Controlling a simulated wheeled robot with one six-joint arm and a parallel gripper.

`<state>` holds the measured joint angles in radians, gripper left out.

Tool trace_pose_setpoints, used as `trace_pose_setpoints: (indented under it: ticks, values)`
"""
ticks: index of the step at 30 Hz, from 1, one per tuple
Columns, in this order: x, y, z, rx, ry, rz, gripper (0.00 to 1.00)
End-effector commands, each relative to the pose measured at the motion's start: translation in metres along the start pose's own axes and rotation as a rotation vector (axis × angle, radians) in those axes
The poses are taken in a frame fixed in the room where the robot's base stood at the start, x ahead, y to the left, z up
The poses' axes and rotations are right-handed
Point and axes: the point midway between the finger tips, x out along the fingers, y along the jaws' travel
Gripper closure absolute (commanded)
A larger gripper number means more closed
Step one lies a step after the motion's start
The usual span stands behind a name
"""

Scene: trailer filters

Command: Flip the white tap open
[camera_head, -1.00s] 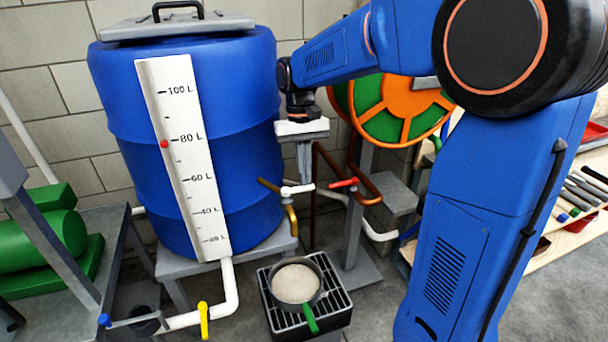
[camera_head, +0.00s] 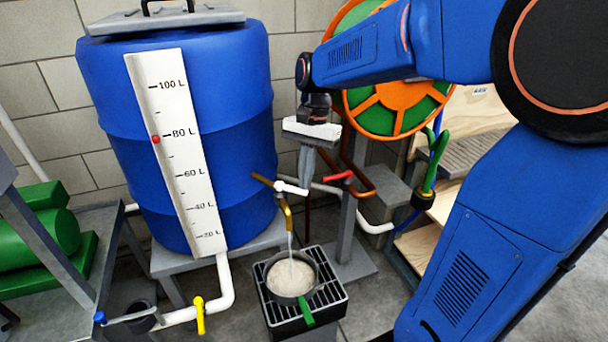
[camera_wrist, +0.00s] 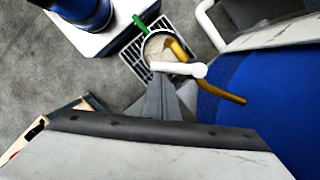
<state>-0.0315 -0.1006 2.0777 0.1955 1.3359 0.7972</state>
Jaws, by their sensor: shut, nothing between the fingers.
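The white tap (camera_head: 291,188) sits on a brass spout (camera_head: 287,212) in front of the blue barrel. Its white lever also shows in the wrist view (camera_wrist: 178,68), above the brass pipe. A thin stream of water falls from the spout into a pot (camera_head: 291,275) with a green handle. My gripper (camera_head: 304,184) is shut and empty, pointing down right beside the white lever. In the wrist view the fingertips (camera_wrist: 158,80) are at the lever's end; I cannot tell whether they touch it.
A red-handled tap (camera_head: 338,176) is close on the right. The blue barrel (camera_head: 235,130) stands behind and left. A yellow-handled tap (camera_head: 200,315) is on the lower white pipe. The pot rests on a black grate (camera_head: 335,292). An orange-green wheel (camera_head: 395,110) is behind my arm.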

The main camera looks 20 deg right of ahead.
Motion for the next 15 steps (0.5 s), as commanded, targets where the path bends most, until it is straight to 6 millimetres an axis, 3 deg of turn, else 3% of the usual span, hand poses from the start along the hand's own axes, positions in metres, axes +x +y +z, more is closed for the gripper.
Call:
trace_pose_setpoints:
  ticks: [15]
  values:
    - [0.008, 0.008, 0.03, 0.462, 0.0, -0.12, 1.0]
